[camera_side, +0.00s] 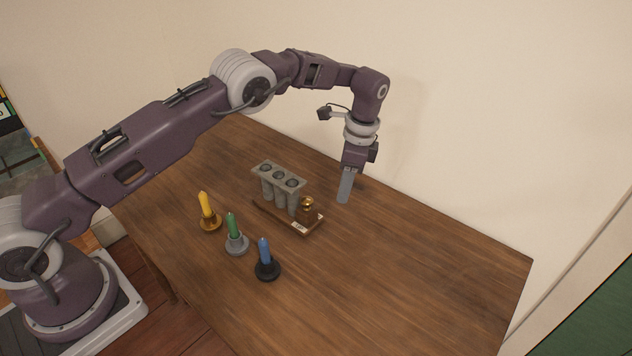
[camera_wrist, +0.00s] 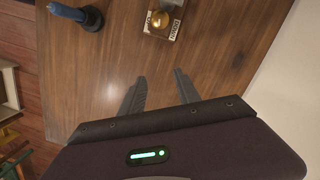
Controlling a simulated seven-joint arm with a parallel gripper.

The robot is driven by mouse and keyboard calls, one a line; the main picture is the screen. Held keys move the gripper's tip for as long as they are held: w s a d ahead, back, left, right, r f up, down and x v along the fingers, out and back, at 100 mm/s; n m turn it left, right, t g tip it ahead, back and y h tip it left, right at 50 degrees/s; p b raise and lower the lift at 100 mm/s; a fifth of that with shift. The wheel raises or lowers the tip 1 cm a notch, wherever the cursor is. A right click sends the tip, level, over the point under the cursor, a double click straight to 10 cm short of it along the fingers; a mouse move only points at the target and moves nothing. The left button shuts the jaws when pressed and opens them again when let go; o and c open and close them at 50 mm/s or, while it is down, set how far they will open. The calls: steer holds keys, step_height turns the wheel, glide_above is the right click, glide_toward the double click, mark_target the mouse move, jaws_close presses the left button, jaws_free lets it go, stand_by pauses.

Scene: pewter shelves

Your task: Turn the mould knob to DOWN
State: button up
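The grey mould (camera_side: 281,182) has three round tubes and stands on a wooden base (camera_side: 270,213) on the table. A brass knob (camera_side: 307,204) sits at the right end of that base, with a small pale label (camera_side: 300,226) near it. In the wrist view the knob (camera_wrist: 160,19) and label (camera_wrist: 173,29) show at the top edge; the label's words and the knob's setting are too small to read surely. My gripper (camera_side: 344,198) points down to the right of the knob, apart from it. In the wrist view its two fingers (camera_wrist: 159,78) are spread with only table between them.
A yellow candle (camera_side: 206,205), a green candle (camera_side: 232,226) and a blue candle (camera_side: 264,250) stand in holders in front of the mould. The blue candle also shows in the wrist view (camera_wrist: 66,11). The table's right side (camera_side: 420,275) is clear. A wall (camera_side: 480,130) rises behind.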

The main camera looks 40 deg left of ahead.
steer(key=w+d+r+n+t+h, duration=0.2)
steer(key=w+d+h, duration=0.15)
steer(key=d, duration=0.55)
steer(key=w+d+r+n+t+h, duration=0.35)
steer(key=w+r+n+t, duration=0.25)
steer(key=w+n, duration=0.2)
steer(key=n+g+y, duration=0.4)
steer(key=n+y, duration=0.5)
steer(key=n, duration=0.5)
glide_toward(307, 199)
steer(key=w, duration=0.1)
steer(key=shift+y, duration=0.3)
steer(key=x, duration=0.4)
steer(key=s+x, duration=0.1)
steer(key=x, duration=0.2)
steer(key=shift+d+f, duration=0.2)
steer(key=shift+w+a+f+g, duration=0.1)
steer(key=shift+w+f+g, duration=0.05)
steer(key=shift+f+g, duration=0.15)
steer(key=shift+r, duration=0.1)
jaws_close()
